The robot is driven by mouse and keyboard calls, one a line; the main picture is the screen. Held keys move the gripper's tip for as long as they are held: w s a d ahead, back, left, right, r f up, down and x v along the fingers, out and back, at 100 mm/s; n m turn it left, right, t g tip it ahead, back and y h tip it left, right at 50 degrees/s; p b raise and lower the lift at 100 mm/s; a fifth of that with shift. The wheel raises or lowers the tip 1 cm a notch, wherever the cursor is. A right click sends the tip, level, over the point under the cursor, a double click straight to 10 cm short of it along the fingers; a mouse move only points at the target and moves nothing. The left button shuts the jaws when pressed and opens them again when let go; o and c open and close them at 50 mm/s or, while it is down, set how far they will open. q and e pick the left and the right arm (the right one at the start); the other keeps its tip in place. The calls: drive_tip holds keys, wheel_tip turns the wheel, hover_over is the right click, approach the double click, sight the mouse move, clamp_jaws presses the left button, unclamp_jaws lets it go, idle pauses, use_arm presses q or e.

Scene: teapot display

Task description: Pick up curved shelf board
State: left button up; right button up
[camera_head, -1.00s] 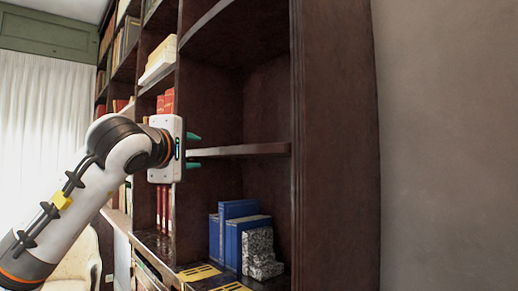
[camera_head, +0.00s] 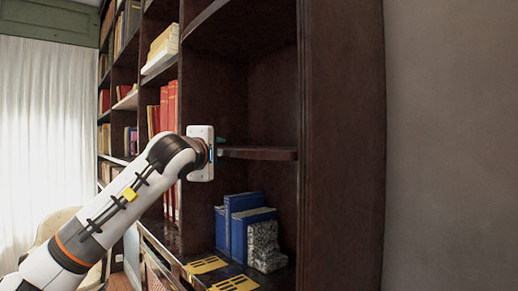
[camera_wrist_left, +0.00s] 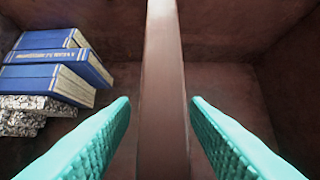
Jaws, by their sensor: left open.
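The curved shelf board (camera_head: 262,153) is a dark brown board fixed level inside the right-hand bookcase bay, in the head view. In the left wrist view the board (camera_wrist_left: 163,90) is a narrow strip running up the middle. My left gripper (camera_wrist_left: 161,105) is open, with its two teal fingers on either side of the strip and a visible gap on both sides. In the head view my left gripper (camera_head: 219,146) is at the board's left end, its fingers mostly hidden by the white gripper body. My right gripper is not in view.
Blue books (camera_head: 240,221) and a speckled stone block (camera_head: 264,246) stand on the lower shelf, below the board. Yellow cards (camera_head: 206,264) lie in front of them. The bookcase side panel (camera_head: 342,150) closes the bay at right. Red books (camera_head: 170,108) stand in the bay to the left.

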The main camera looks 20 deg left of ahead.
use_arm(q)
drive_tip(key=shift+s, duration=0.1)
clamp_jaws()
idle(1.1)
drive_tip(key=shift+r, duration=0.15)
